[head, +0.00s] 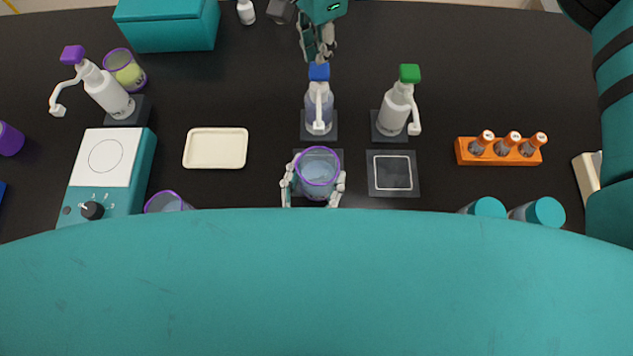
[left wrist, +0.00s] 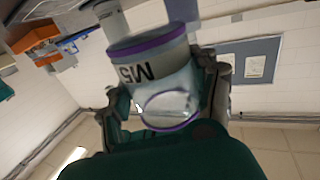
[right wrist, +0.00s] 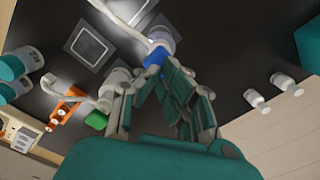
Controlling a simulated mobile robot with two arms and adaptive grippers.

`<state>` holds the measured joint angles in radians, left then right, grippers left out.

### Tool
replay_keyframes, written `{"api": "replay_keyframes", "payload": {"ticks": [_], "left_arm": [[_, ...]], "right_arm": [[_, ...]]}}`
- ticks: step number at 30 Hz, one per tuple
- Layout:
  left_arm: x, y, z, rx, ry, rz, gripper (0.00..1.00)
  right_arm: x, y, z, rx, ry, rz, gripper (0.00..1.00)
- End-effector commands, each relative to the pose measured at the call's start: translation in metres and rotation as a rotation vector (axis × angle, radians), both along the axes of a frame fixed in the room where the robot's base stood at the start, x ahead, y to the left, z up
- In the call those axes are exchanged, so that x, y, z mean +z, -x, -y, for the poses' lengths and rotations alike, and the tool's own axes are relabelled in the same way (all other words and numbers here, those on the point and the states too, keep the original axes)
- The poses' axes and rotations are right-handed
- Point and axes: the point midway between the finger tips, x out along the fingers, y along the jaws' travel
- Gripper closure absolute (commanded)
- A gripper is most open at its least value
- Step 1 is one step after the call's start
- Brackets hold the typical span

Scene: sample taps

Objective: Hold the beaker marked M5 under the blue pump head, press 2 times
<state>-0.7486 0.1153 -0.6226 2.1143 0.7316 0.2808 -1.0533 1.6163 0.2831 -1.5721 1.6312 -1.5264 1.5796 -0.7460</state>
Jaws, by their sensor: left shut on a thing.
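The beaker marked M5 (head: 317,184) has a purple rim and sits in front of the blue-headed pump bottle (head: 318,108), by a dark pad. Its M5 mark shows in the left wrist view (left wrist: 143,72). My left gripper (head: 314,187) is shut on this beaker, one finger on each side. The blue pump head (head: 319,72) has a white spout pointing toward the beaker; I cannot tell whether its tip is over the opening. My right gripper (head: 318,57) is shut, fingertips together just above the blue head. The blue head also shows in the right wrist view (right wrist: 155,58); contact is unclear.
A green-headed pump (head: 397,107) stands close on the right, behind an empty marked pad (head: 392,173). A purple-headed pump (head: 105,90) and a hotplate (head: 108,165) are left. An orange vial rack (head: 498,158) is right. A cream tray (head: 215,148) lies left of the beaker.

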Motion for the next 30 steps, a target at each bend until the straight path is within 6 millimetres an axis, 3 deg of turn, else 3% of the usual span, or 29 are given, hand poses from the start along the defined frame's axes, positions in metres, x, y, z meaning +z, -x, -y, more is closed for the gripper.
{"api": "replay_keyframes", "payload": {"ticks": [16,30], "left_arm": [[0.001,-0.051,0.000,0.002,0.002,0.003,0.75],[0.001,-0.063,0.000,0.000,0.002,0.002,0.75]], "right_arm": [[0.000,0.000,0.000,0.000,0.000,0.000,1.00],[0.000,0.000,0.000,0.000,0.000,0.000,1.00]]}}
